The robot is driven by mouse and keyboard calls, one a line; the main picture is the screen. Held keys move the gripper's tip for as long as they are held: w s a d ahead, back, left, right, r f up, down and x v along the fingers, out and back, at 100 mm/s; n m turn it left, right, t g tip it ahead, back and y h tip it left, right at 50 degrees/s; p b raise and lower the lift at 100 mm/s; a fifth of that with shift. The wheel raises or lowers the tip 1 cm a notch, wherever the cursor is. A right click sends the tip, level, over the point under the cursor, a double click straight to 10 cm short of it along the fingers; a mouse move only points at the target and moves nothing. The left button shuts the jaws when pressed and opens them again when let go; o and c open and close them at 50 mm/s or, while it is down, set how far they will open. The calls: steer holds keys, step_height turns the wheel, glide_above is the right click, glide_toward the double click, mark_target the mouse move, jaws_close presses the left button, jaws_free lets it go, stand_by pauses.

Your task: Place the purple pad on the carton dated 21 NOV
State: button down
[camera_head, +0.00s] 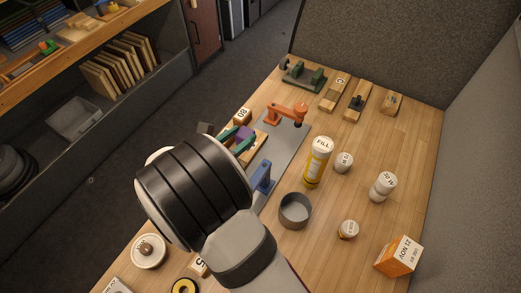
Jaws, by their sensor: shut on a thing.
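The purple pad (244,132) shows as a small purple patch at the centre left of the bench. My gripper (242,138) has green fingers on either side of it and is shut on it. My dark wrist hides part of this area, so I cannot tell whether the pad is lifted clear of the wooden piece by it. The carton dated 21 NOV (397,261) is an orange and white box at the bench's lower right, well apart from my gripper. Its white top carries the date, and nothing lies on it.
Between gripper and carton stand a blue bracket (262,177), a grey open cup (295,211), a tall yellow FILL bottle (317,163) and a small round jar (348,229). White bottles (382,187) stand behind the carton. An orange clamp (288,113) is beyond the pad.

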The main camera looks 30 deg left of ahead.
step_height(320, 180, up, 16)
steer(key=w+d+m+h, duration=0.4)
steer(key=d, duration=0.6)
steer(key=m+g+h, duration=0.9)
steer(key=m+g, duration=0.5)
glide_above(399, 247)
step_height(399, 247, down, 15)
steer(key=shift+f, duration=0.15)
steer(key=shift+c, duration=1.7)
jaws_free()
steer(key=shift+f, duration=0.1)
